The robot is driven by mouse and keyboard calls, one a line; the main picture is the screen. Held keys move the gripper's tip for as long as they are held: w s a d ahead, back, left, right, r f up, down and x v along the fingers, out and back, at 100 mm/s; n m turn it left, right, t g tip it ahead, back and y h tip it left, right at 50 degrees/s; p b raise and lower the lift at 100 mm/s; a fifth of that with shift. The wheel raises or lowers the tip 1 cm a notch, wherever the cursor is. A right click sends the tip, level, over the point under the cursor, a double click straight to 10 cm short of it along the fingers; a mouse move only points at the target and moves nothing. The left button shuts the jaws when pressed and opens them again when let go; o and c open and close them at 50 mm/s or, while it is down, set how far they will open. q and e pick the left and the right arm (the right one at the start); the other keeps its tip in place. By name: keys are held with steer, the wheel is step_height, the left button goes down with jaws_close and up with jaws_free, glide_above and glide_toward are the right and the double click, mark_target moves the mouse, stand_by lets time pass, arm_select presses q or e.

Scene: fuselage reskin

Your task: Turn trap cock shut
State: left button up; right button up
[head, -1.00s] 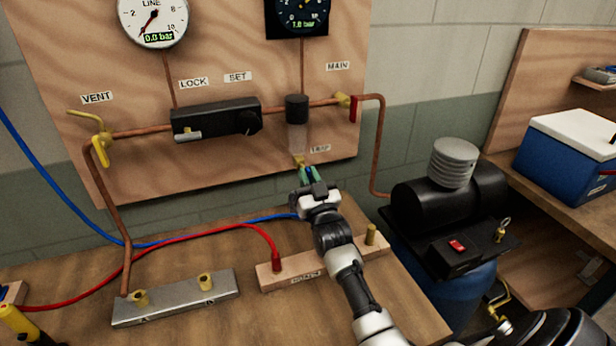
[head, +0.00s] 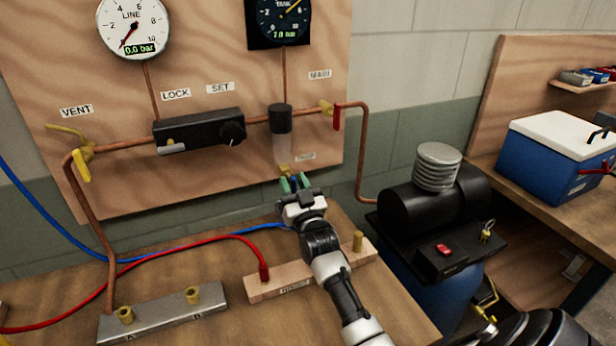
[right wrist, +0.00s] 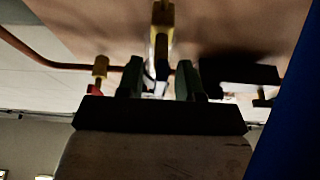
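The trap is a dark-capped clear bowl (head: 282,148) on the copper line, with a small brass trap cock (head: 284,170) at its bottom. My right gripper (head: 294,183) is just below the cock, its green fingers spread apart. In the right wrist view, the brass cock (right wrist: 161,35) shows above and between the two fingers of my right gripper (right wrist: 158,82). The fingers look apart, with no clear contact on the cock. The cock's handle position is hard to tell. My left gripper is out of view.
The board carries a yellow vent valve (head: 84,160), a black regulator (head: 199,130) and a red-handled main valve (head: 336,117). Below lie a metal manifold (head: 162,311), a wooden block (head: 265,289) and red and blue hoses. A compressor (head: 432,205) stands right.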

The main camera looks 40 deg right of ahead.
steer(key=s+d+r+b, duration=0.2)
steer(key=s+d+r, duration=0.3)
steer(key=s+r, duration=0.5)
steer(key=shift+s+d+r, duration=0.2)
steer(key=shift+r, duration=0.05)
steer(key=shift+f, duration=0.1)
stand_by(0.3)
